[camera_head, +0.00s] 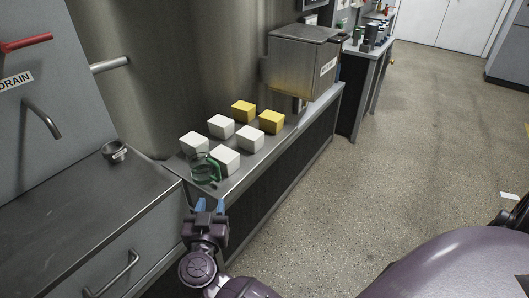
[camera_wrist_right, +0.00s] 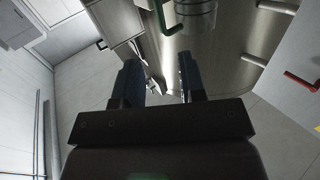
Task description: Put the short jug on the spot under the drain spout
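A clear glass jug with a green handle (camera_head: 204,171) stands on the narrow steel counter, beside the white blocks. My right gripper (camera_head: 209,204) is just in front of the jug, its two blue fingers apart with nothing between them. In the right wrist view the open fingers (camera_wrist_right: 160,82) point toward the jug (camera_wrist_right: 196,12), which is partly cut off at the top edge. The drain spout (camera_head: 43,119) is a bent grey pipe below the DRAIN label at the left. The spot under it is not clearly visible. My left gripper is not in view.
Several white blocks (camera_head: 221,126) and two yellow blocks (camera_head: 243,111) stand behind and beside the jug. A small round metal cup (camera_head: 114,151) sits on the left counter (camera_head: 70,205), which is otherwise mostly bare. A steel box (camera_head: 300,62) stands farther back.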

